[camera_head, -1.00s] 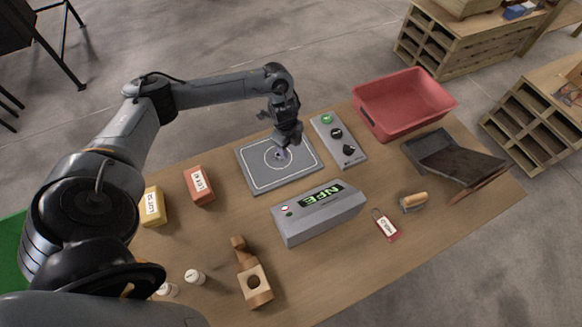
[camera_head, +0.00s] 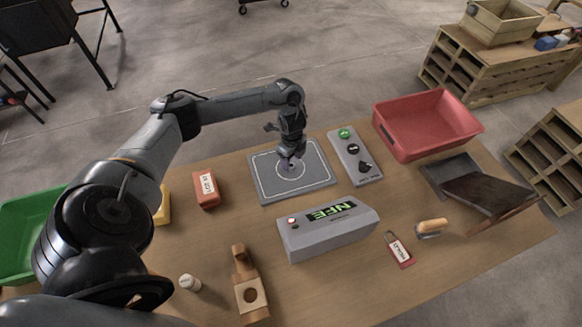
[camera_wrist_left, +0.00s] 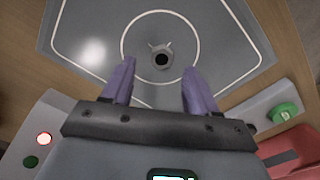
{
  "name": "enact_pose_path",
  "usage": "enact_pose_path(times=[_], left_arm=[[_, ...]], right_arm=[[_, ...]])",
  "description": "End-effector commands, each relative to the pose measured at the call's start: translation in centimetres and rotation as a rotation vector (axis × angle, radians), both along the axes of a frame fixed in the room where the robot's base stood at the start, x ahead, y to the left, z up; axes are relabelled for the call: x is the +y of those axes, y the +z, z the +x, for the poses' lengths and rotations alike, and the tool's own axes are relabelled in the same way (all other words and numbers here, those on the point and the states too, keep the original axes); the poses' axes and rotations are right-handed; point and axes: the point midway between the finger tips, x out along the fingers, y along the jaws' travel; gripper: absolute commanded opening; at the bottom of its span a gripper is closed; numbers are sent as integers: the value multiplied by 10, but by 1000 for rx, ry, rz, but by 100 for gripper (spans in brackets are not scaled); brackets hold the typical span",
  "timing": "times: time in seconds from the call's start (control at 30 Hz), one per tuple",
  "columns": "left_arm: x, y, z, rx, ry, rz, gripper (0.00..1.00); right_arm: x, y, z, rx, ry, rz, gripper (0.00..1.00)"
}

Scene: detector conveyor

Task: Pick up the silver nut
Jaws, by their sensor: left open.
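The silver nut (camera_wrist_left: 162,58) lies inside the white circle on the grey square plate (camera_wrist_left: 85,22), its dark hole facing up in the left wrist view. My left gripper (camera_wrist_left: 160,74) is open above the plate. Its two purple fingers are apart, pointing toward the nut, with their tips to either side of it and nothing between them. In the head view the left gripper (camera_head: 289,160) is low over the plate (camera_head: 266,190), and the nut is too small and covered to make out. My right gripper is not in view.
The grey detector box (camera_head: 300,245) with a green display stands in front of the plate. A button panel (camera_head: 365,172) is to its right, with a red bin (camera_head: 425,145) beyond. An orange block (camera_head: 207,190) is left of the plate, and a wooden stand (camera_head: 262,312) nearer.

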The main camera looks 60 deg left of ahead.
Motion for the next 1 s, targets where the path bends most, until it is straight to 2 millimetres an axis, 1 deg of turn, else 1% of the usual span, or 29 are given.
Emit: enact_pose_path(times=[0.03,0.1,0.2,0.3,0.5,0.57,0.8,0.9,1.0], left_arm=[[0,-7,1,2,1,-1,58],[0,-16,1,2,1,-1,58],[0,-24,1,1,0,1,58],[1,-27,1,0,1,1,58],[1,-27,1,1,0,2,58],[1,-27,1,0,0,1,51],[1,-27,1,0,0,1,14],[1,-27,1,0,0,1,0],[1,-27,1,-1,0,1,0]], right_arm=[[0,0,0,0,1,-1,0],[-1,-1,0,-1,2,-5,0],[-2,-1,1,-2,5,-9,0],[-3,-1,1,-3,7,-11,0],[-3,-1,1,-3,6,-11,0],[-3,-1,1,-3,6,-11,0],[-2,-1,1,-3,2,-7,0],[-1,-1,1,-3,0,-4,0],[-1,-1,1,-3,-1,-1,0]])
